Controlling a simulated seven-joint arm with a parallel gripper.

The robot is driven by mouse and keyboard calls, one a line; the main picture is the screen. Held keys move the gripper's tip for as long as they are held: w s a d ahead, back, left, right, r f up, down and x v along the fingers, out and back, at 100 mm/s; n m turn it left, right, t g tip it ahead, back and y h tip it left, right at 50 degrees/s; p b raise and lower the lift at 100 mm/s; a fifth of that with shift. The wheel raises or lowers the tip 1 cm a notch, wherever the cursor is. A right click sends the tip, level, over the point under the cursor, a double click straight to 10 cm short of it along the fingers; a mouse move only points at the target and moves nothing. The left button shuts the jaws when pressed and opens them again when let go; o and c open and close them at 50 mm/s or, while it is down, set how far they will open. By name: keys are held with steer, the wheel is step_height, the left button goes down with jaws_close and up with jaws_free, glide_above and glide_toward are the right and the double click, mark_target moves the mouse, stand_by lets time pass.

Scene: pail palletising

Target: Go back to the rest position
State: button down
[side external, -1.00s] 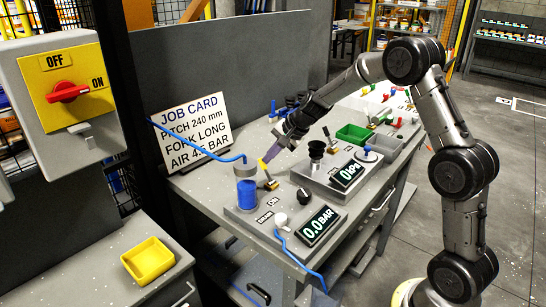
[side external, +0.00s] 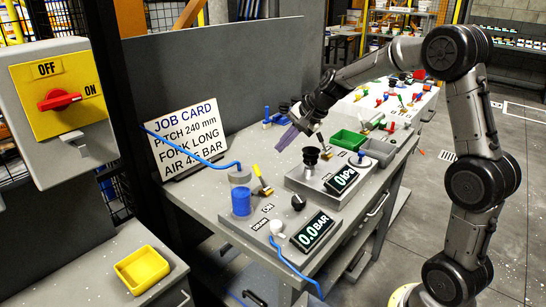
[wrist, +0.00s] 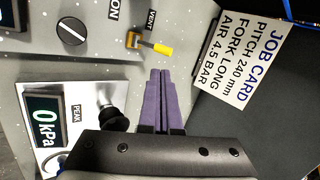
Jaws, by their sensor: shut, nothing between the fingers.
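My gripper (side external: 286,138) has purple fingers and hangs above the grey bench (side external: 205,198), near its back panel. In the wrist view my gripper (wrist: 161,74) has its two fingers side by side, shut and empty. The yellow-tipped vent lever (side external: 262,182) stands on the front panel, apart from the fingers. It also shows in the wrist view (wrist: 158,47), beyond the fingertips. A black suction cup (side external: 311,156) stands below and to the right of my gripper; it appears left of the fingers in the wrist view (wrist: 114,119).
A job card (side external: 188,138) leans at the bench's back left. A blue cylinder (side external: 241,202), a 0.0 BAR display (side external: 312,231) and a 0 kPa display (side external: 341,180) are on the panels. Green (side external: 348,139) and grey bins stand farther right. A switch box (side external: 60,100) is at left.

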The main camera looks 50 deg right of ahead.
steer(key=s+a+r+n+t, duration=0.1)
steer(key=s+a+r+n, duration=0.4)
steer(key=s+a+r, duration=0.7)
steer(key=s+f+n+g, duration=0.1)
steer(key=s+f+n, duration=0.3)
steer(key=s, duration=0.5)
steer(key=s+f+n+g+h, duration=0.1)
steer(key=s+f+n, duration=0.4)
steer(key=s, duration=0.5)
steer(key=shift+s+a+n+h, duration=0.25)
steer(key=shift+a+n+h, duration=0.05)
steer(key=shift+n, duration=0.5)
steer(key=shift+r, duration=0.1)
